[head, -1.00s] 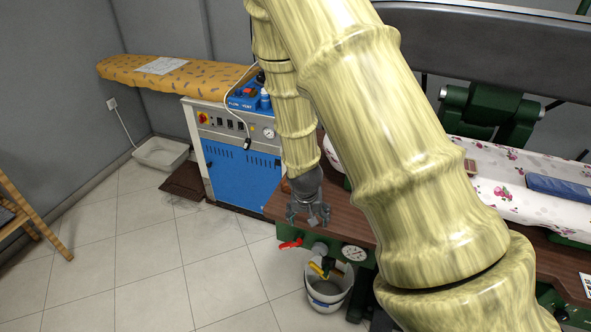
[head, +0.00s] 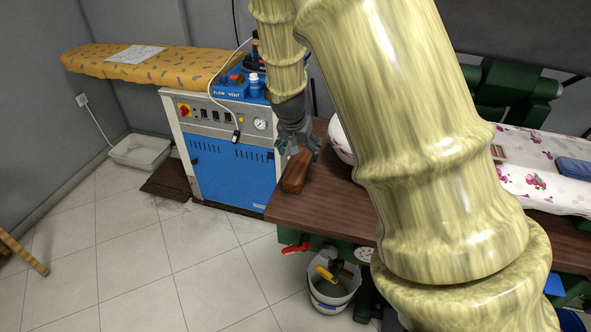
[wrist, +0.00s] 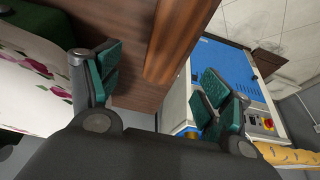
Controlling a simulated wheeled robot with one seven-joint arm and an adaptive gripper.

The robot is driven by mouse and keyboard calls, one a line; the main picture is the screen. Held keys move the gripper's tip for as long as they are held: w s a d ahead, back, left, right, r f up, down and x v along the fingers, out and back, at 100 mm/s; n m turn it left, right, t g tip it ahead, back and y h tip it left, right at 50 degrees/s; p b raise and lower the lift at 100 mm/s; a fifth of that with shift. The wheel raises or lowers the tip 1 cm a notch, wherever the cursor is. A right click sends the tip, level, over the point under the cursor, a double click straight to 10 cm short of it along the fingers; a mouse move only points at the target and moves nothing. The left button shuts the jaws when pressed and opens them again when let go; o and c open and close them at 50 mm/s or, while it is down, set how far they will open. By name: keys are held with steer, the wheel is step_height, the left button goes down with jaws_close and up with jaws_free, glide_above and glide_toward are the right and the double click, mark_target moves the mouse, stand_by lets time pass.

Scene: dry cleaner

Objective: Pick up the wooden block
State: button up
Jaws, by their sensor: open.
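The wooden block (head: 296,171) is a reddish-brown, elongated piece lying near the left end of the brown wooden table (head: 330,205). In the wrist view the block (wrist: 180,40) runs from the top edge down to the gap between the fingers. My gripper (head: 303,143) is open at the block's far end in the head view, with its fingers partly hidden by the block. In the wrist view the green-padded fingers of my gripper (wrist: 163,78) are spread to either side of the block's near end. I cannot tell whether they touch it.
A blue-and-white steam machine (head: 232,150) stands close behind and left of the table. A flowered ironing pad (head: 525,165) lies to the right. A white bucket (head: 332,290) stands below the table's front edge. The floor at left is mostly clear.

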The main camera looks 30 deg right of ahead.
mark_target(299, 165)
steer(key=f, duration=0.1)
steer(key=w+f, duration=0.1)
steer(key=f, duration=0.1)
steer(key=shift+w+f, duration=0.3)
steer(key=shift+d+f+p, duration=0.2)
steer(key=shift+f+p, duration=0.1)
steer(key=shift+f, duration=0.1)
steer(key=shift+p+x, duration=0.75)
steer(key=shift+x, duration=1.85)
steer(key=shift+s+a+f, duration=0.1)
steer(key=shift+s+a, duration=0.05)
steer(key=shift+s, duration=0.05)
steer(key=shift+c, duration=0.2)
steer(key=c, duration=1.3)
